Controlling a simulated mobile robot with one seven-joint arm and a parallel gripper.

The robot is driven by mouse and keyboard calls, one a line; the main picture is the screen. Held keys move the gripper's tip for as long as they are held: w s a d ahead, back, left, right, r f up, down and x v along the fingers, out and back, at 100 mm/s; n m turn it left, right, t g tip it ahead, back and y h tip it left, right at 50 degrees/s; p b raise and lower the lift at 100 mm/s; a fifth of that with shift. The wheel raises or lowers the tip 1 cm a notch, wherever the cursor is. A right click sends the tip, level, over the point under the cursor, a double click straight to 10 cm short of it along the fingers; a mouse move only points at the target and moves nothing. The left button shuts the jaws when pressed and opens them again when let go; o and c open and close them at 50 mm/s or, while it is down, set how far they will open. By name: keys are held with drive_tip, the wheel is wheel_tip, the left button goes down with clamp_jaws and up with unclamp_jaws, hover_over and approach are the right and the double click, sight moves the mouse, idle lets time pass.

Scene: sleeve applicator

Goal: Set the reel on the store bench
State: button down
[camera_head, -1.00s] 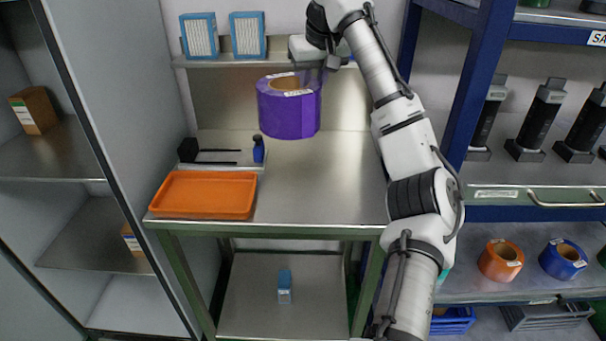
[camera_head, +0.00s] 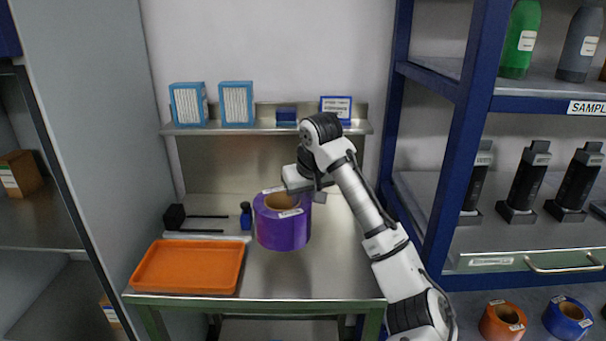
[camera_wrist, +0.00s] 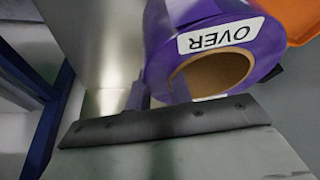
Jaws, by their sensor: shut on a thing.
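The purple reel (camera_head: 281,228) with a cardboard core and white labels is over the middle of the steel bench (camera_head: 310,275), axis upright. I cannot tell if its underside touches the bench top. My gripper (camera_head: 308,196) is shut on the reel's wall at its right side. In the wrist view the reel (camera_wrist: 170,45) fills the top, with a label reading "OVER". The gripper fingers (camera_wrist: 158,95) pinch the reel's wall, one inside the core and one outside.
An orange tray (camera_head: 188,267) lies at the bench's front left. A blue bottle (camera_head: 246,216) stands left of the reel. A back shelf (camera_head: 265,130) holds blue-edged boxes. A blue-post rack (camera_head: 455,150) stands to the right. The bench front right looks clear.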

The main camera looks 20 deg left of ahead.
drive_tip(key=shift+f+p, duration=0.6)
drive_tip(key=shift+f, duration=2.9)
drive_tip(key=c, duration=1.3)
unclamp_jaws()
drive_tip(key=shift+f, duration=0.15)
drive_tip(key=shift+o, duration=0.2)
